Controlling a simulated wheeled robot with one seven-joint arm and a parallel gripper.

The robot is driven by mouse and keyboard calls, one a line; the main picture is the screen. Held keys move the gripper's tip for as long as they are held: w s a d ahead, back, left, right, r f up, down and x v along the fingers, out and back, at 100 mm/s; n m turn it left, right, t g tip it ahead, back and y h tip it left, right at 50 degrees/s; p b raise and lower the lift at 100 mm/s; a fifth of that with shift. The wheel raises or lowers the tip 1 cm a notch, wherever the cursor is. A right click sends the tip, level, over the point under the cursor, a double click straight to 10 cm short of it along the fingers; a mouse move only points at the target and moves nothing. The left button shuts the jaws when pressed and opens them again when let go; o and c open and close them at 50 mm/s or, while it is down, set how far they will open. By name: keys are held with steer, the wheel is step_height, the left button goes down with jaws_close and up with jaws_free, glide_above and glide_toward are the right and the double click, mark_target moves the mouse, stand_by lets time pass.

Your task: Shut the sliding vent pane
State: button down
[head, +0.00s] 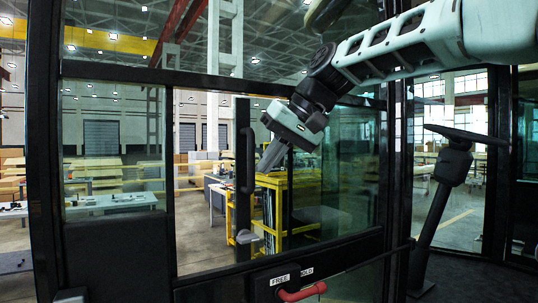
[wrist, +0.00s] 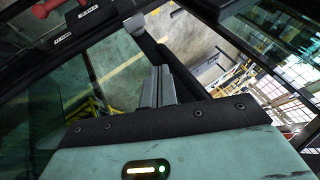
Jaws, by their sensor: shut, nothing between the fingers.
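The sliding vent pane (head: 243,210) shows in the head view as a dark upright edge bar with glass to its right. A black upright handle (head: 248,160) is on that bar. Left of the bar is a clear, untinted gap up to the fixed window post, so the pane stands partly open. My gripper (head: 265,167) is just right of the handle, its fingers together and pointing down and left. I cannot tell whether they touch the handle. In the wrist view, the closed fingers of my gripper (wrist: 156,88) lie beside a dark bar (wrist: 150,45).
A red lever (head: 302,292) by FREE and HOLD labels is below the window; it also shows in the wrist view (wrist: 55,8). A grey knob (head: 246,237) is low on the pane's edge. A black post with a flat top (head: 455,160) stands at right.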

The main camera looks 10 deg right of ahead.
stand_by(0.3)
steer(key=s+a+p, duration=0.1)
steer(key=s+a, duration=0.3)
steer(key=a, duration=1)
steer(key=shift+a+p, duration=0.3)
steer(key=shift+a, duration=0.05)
